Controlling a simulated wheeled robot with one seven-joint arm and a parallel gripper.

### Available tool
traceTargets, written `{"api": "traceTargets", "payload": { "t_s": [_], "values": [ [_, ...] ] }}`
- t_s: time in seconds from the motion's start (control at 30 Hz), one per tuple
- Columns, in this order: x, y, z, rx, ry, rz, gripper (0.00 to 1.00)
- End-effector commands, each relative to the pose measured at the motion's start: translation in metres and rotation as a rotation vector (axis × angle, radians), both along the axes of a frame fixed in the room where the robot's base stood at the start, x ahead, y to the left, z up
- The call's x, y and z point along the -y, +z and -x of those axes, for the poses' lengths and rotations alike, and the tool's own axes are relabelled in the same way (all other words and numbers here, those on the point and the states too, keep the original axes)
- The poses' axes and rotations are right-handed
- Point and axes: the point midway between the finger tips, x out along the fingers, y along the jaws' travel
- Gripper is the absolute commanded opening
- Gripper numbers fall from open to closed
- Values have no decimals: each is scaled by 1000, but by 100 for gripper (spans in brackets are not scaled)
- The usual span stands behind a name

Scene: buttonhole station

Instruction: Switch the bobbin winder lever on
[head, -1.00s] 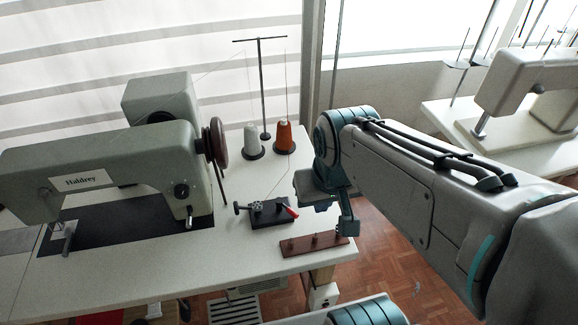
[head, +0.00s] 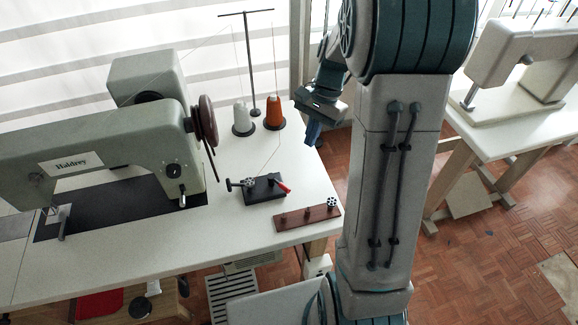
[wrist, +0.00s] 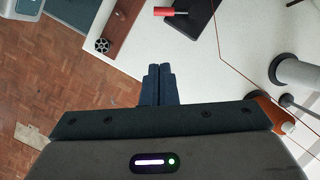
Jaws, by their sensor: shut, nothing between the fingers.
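The bobbin winder (head: 262,190) is a small black block on the white table, with a metal post at its left. Its red lever (head: 284,187) sticks out at the right end; the lever's red tip (wrist: 168,11) also shows at the top of the wrist view. My gripper (head: 312,137) is over the table's right edge, behind and to the right of the winder, apart from the lever. In the wrist view its dark fingers (wrist: 160,70) are together and empty, pointing toward the winder's side of the table.
A brown bobbin rack (head: 292,219) lies in front of the winder, with a bobbin (wrist: 101,45) at one end. A white thread cone (head: 243,118) and an orange one (head: 274,114) stand behind, with thread running down. The sewing machine (head: 95,160) stands left.

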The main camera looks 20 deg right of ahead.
Motion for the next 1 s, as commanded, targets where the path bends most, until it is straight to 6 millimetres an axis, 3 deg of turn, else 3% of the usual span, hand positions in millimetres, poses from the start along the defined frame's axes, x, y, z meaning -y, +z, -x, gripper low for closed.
{"api": "traceTargets", "payload": {
  "t_s": [0.2, 0.67, 0.77, 1.0],
  "values": [
    [10, -17, -14, -59, -91, -21, 0],
    [9, -22, -14, -64, -96, -23, 0],
    [5, -31, -12, -65, -96, -23, 0],
    [-9, -77, -3, -68, -95, -24, 0]
  ]
}}
